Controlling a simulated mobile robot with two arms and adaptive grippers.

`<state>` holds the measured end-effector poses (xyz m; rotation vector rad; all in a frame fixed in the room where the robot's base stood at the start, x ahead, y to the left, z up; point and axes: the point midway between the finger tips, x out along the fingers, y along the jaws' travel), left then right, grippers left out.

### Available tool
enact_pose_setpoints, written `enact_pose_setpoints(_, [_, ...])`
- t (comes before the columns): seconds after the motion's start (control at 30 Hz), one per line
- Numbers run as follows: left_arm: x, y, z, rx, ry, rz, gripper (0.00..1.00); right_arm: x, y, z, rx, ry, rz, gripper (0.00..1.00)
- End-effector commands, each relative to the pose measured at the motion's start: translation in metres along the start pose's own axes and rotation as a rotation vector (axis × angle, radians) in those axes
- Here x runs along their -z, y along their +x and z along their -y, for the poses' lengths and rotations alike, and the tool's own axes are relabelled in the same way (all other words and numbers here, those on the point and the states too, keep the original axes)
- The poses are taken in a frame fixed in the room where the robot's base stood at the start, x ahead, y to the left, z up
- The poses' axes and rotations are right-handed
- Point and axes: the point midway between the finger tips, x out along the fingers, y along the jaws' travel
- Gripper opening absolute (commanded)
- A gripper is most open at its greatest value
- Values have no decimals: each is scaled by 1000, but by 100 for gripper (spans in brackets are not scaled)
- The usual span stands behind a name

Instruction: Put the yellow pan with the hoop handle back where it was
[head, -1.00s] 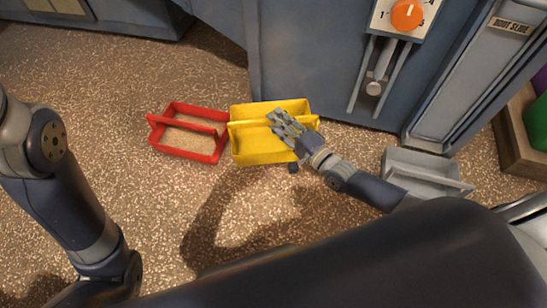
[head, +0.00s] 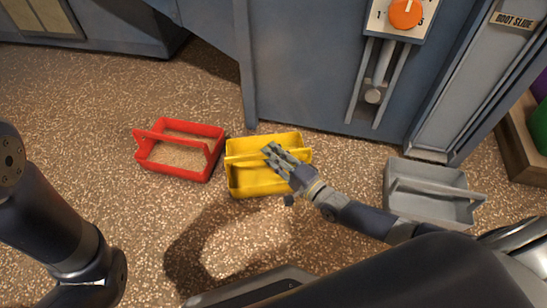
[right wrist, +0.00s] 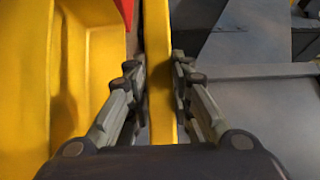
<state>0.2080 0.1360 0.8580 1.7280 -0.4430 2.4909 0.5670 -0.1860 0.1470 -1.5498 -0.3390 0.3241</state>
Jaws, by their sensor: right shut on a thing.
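The yellow pan (head: 262,184) with its hoop handle is in front of the blue-grey machine, right of the red pan in the head view. My right gripper (head: 273,154) reaches in from the right and is shut on the handle. In the right wrist view the yellow handle bar (right wrist: 158,75) runs between the two fingers (right wrist: 158,95), and the pan's yellow wall (right wrist: 25,80) fills the left side. I cannot tell whether the pan touches the floor. My left arm shows at the left edge of the head view, but its gripper does not.
A grey pan (head: 425,208) stands to the right, near the boot slide (head: 440,115). The machine's blue-grey wall (head: 310,75) is behind. Speckled floor (head: 70,110) is open at left.

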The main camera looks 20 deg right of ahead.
Motion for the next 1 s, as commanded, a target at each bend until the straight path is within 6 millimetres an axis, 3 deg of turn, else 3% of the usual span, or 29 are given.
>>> enact_pose_setpoints(0.27, [1,-2,-1,-1,0,-2,40,0,1,-1,4,-1,-1,0])
enact_pose_setpoints(0.3, [1,-2,-1,-1,0,-2,40,0,0,-2,1,0,0,23])
enact_pose_setpoints(0.4, [1,-1,0,-1,0,-1,40,0,0,-1,0,0,0,40])
enact_pose_setpoints(0.8, [-1,4,1,-1,0,-1,40,0,0,4,1,0,0,40])
enact_pose_setpoints(1.0, [-8,22,4,0,0,0,40,0,-36,5,-6,0,0,40])
